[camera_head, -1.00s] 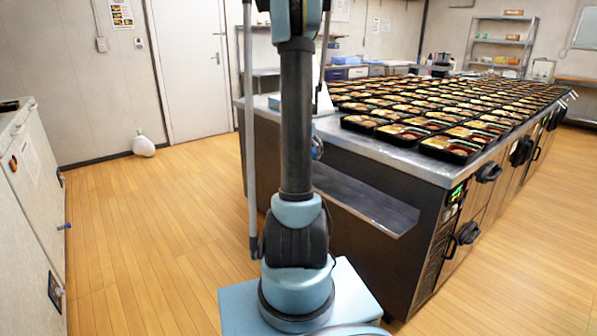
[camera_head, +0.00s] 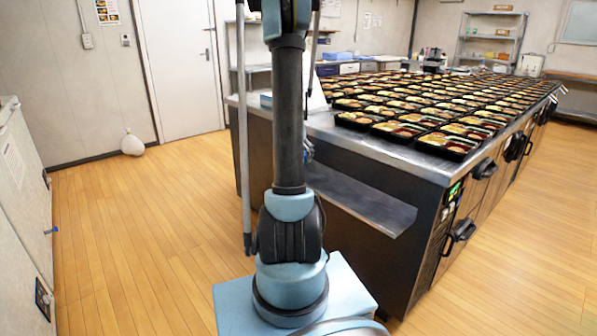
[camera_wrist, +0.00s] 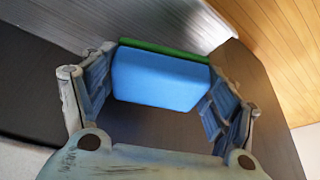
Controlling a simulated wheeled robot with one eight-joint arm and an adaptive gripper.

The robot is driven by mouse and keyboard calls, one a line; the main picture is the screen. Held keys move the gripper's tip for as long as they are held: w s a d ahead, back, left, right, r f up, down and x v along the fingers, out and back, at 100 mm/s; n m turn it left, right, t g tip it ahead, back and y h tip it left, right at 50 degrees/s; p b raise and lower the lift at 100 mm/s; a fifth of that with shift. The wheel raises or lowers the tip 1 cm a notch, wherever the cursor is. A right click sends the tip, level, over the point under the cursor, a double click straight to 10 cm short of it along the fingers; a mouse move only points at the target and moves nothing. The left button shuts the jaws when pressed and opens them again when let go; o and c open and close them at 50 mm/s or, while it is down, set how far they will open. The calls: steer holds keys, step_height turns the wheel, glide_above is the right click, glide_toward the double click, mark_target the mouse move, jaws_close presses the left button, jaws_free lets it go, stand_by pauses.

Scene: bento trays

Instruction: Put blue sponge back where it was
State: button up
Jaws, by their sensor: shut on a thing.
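The blue sponge (camera_wrist: 160,78) is a block with a green layer along its far edge (camera_wrist: 165,48), seen in the wrist view. My gripper (camera_wrist: 163,72) is shut on it, with one finger at each side. The sponge is held in front of the dark side of the metal counter, near its top edge. In the head view my arm stands in front of the counter (camera_head: 400,165), and the sponge cannot be made out there.
Many filled black bento trays (camera_head: 450,146) cover the counter top, leaving a bare metal strip along the near edge. A low shelf (camera_head: 365,200) juts from the counter's side. A white bag (camera_head: 132,144) lies by the wall. Wooden floor (camera_head: 140,230) is clear at left.

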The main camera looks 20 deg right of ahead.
steer(key=shift+s+f, duration=0.1)
steer(key=shift+f, duration=3.1)
steer(key=o, duration=1.1)
steer(key=shift+r, duration=0.1)
